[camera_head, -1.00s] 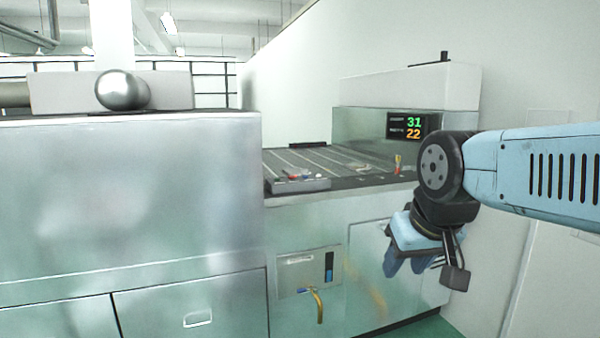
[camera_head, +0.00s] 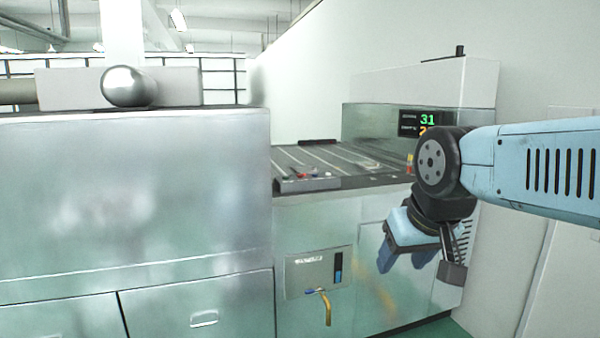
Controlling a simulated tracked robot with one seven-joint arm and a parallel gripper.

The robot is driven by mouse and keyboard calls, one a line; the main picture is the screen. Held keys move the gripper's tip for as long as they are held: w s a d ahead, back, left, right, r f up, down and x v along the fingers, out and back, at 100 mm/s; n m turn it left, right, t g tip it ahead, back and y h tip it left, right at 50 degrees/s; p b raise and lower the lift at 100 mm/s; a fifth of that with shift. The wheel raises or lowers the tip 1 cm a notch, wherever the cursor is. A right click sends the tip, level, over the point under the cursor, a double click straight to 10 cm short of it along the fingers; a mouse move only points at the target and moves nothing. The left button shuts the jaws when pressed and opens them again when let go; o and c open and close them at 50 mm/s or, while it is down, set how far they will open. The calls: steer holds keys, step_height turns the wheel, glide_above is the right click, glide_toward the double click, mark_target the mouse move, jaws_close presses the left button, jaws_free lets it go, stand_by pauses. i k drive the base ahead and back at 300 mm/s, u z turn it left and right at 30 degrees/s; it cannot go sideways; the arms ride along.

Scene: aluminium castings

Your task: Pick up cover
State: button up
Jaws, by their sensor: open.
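My gripper (camera_head: 400,264) hangs at the right on my blue arm, its two blue fingers pointing down. It is open and nothing shows between the fingers. It is in front of the cabinet side of the machine, below the level of the dark slatted table. No part that I can clearly tell as the cover is in view. A pale, flat, unclear shape (camera_head: 372,165) lies on the slatted table (camera_head: 310,158), partly near my arm.
A large metal cabinet (camera_head: 130,200) fills the left, with a shiny ball (camera_head: 129,86) on top. A control panel (camera_head: 307,180) with small knobs sits at the table's front edge. A display (camera_head: 420,123) is partly behind my arm. A yellow tap handle (camera_head: 326,308) sticks out below.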

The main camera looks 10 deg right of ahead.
mark_target(302, 168)
steer(key=u, duration=0.1)
steer(key=k, duration=0.4)
steer(key=z, duration=0.75)
steer(key=i, duration=2.05)
steer(key=u, duration=0.9)
steer(key=k, duration=0.85)
